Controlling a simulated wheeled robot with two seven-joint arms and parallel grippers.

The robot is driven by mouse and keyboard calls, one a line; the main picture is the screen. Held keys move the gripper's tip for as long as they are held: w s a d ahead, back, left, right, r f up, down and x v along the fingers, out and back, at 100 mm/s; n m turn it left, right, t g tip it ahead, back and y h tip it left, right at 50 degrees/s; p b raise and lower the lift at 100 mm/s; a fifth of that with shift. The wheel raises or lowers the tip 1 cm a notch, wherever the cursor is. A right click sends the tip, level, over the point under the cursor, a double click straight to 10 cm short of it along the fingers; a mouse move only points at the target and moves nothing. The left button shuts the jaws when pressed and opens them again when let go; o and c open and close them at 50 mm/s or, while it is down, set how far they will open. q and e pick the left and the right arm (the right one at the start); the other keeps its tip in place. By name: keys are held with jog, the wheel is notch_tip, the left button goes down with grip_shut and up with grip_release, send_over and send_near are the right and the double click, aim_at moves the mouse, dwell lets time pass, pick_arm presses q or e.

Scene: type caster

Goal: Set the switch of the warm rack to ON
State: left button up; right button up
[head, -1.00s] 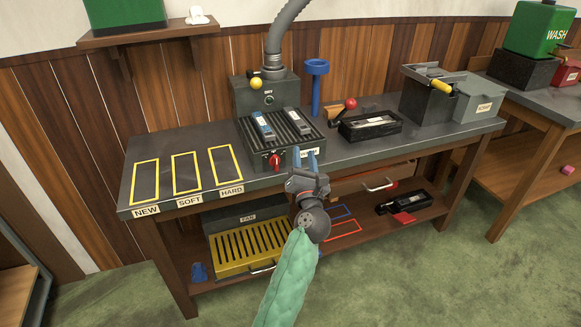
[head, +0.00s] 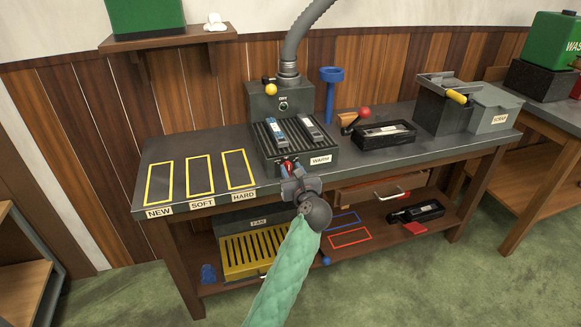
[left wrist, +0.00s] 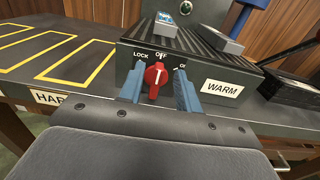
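The warm rack (head: 325,146) is a dark ribbed box on the bench, with a WARM label at its front. Its switch is a red knob (left wrist: 156,79) on the front face, under LOCK, OFF and a partly covered label at the right. The knob's white mark points up, about at OFF. My left gripper (left wrist: 160,88) is open, with one blue finger on each side of the knob. Whether the fingers touch it I cannot tell. In the head view the left gripper (head: 291,168) covers part of the knob. My right gripper is not in view.
Two slides (head: 277,130) lie on the rack's ribs. The DRY box (head: 282,104) with a hose stands behind it. A black tray (head: 384,134) and a blue funnel stand (head: 331,95) are to the right. Yellow-outlined places (head: 199,175) lie left on the bench.

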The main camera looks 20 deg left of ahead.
pick_arm(q)
jog(key=shift+x, duration=0.85)
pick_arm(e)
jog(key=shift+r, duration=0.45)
pick_arm(q)
jog(key=shift+c, duration=0.4)
grip_shut()
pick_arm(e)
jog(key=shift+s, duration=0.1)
